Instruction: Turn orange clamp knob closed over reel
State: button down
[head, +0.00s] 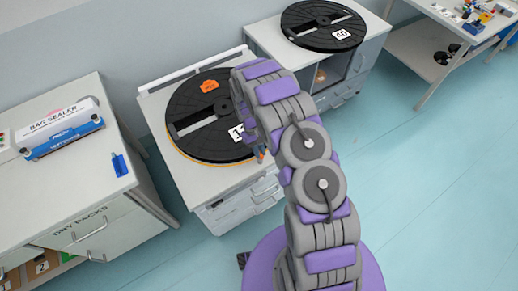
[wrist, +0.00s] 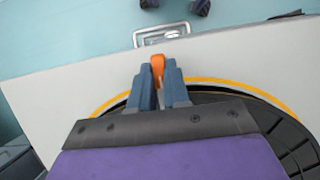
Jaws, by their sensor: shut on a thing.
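The reel (head: 188,105) is a large black slotted disc, lying flat on a white cabinet and marked with a white number tag. An orange clamp knob (wrist: 157,66) shows between the two blue-grey fingers of my gripper (wrist: 158,76) in the wrist view. The fingers are shut on it at the reel's rim, beside the yellow edge line. In the head view my gripper (head: 261,153) is at the reel's right front edge, largely hidden by my arm. Another orange piece (head: 209,86) sits on the reel's far part. The knob's underside is hidden.
A second black reel (head: 322,24) tagged 40 lies on a cabinet at the back. A bag sealer (head: 62,130) stands on the left bench, with a blue item (head: 120,165) near its edge. The turquoise floor (head: 430,190) at the right is clear.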

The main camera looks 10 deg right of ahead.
jog(key=shift+s+f, duration=0.1)
jog(key=shift+s, duration=0.3)
jog(key=c, duration=1.3)
grip_release()
jog(key=shift+o, duration=1)
jog(key=shift+w, duration=0.2)
jog(key=p+v, duration=0.1)
jog(key=v, duration=1.6)
jog(key=shift+w+a, duration=0.2)
jog(key=shift+a, duration=0.05)
